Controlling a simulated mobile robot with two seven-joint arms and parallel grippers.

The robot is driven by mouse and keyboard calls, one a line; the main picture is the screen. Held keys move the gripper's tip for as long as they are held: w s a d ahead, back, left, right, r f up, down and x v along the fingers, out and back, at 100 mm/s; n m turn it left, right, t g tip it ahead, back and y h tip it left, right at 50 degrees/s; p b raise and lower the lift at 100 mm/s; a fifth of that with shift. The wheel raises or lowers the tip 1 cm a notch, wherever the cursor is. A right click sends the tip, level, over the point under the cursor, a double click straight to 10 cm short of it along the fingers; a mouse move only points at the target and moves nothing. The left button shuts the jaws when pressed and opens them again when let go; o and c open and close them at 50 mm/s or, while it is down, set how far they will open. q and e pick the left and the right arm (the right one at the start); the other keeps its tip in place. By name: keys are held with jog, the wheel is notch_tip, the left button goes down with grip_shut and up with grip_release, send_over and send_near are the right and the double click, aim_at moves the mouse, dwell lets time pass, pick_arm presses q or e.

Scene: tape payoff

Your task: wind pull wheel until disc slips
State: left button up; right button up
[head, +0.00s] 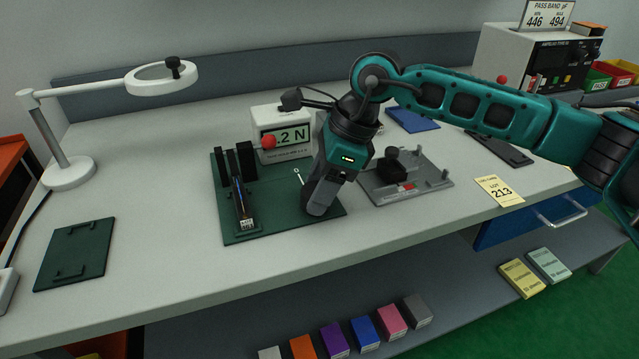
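My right gripper (318,208) points down over the right part of a dark green base plate (270,226). Its fingers look close together, but I cannot tell if they are shut on anything. The pull wheel is not visible; the gripper covers that part of the plate. On the plate's left stands a narrow dark fixture (240,185) with a small lot label at its front end. I cannot make out a disc there. Behind the plate a white force display (285,140) reads ".2 N", its first digit hidden behind a red ball (269,142). My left gripper is not in view.
A grey fixture plate (425,185) lies to the right, near a yellow lot card (499,190). A dark green plate (75,254) and a white magnifier lamp (68,173) are at the left.

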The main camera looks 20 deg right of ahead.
jog(key=c, duration=0.6)
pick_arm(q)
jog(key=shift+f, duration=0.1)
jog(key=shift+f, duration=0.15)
pick_arm(e)
jog(key=shift+m, duration=0.3)
